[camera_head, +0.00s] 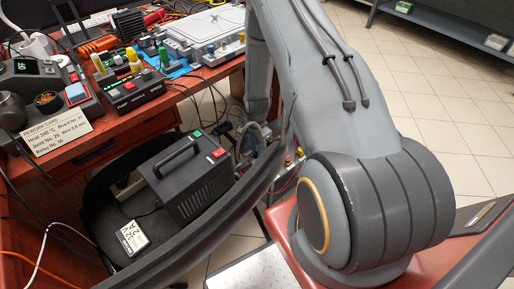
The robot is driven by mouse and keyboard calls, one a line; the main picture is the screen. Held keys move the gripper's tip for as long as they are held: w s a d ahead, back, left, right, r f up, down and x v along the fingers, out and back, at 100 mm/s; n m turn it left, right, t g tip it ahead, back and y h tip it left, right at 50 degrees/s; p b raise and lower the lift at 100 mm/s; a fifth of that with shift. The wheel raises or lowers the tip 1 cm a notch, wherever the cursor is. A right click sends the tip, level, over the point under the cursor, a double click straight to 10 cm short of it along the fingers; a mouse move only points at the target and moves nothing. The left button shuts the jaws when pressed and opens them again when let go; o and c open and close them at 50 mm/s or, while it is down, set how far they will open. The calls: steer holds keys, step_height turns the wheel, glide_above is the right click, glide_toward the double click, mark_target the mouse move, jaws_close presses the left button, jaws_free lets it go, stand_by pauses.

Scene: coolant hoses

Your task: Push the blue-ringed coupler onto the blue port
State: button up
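My grey arm rises at the right and bends down behind itself toward the bench's front edge. Its far end shows small and dark among cables beside the black box, and I cannot make out the fingers of my gripper or whether they hold anything. A pale metal unit (203,32) with small coloured fittings along its front stands on the bench at the top middle. I cannot tell which fitting is the blue port. I cannot make out the blue-ringed coupler; my arm hides part of the area.
The red-brown bench (190,80) holds a black control box (131,91) with coloured knobs and a soldering station (40,85) at the left. A black power supply (188,177) with a handle stands lower, on a black seat. Loose cables hang below the bench. Tiled floor (440,95) is open at the right.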

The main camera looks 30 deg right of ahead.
jaws_close()
steer(key=shift+r, duration=0.15)
steer(key=shift+r+p, duration=2.1)
steer(key=shift+r, duration=1.25)
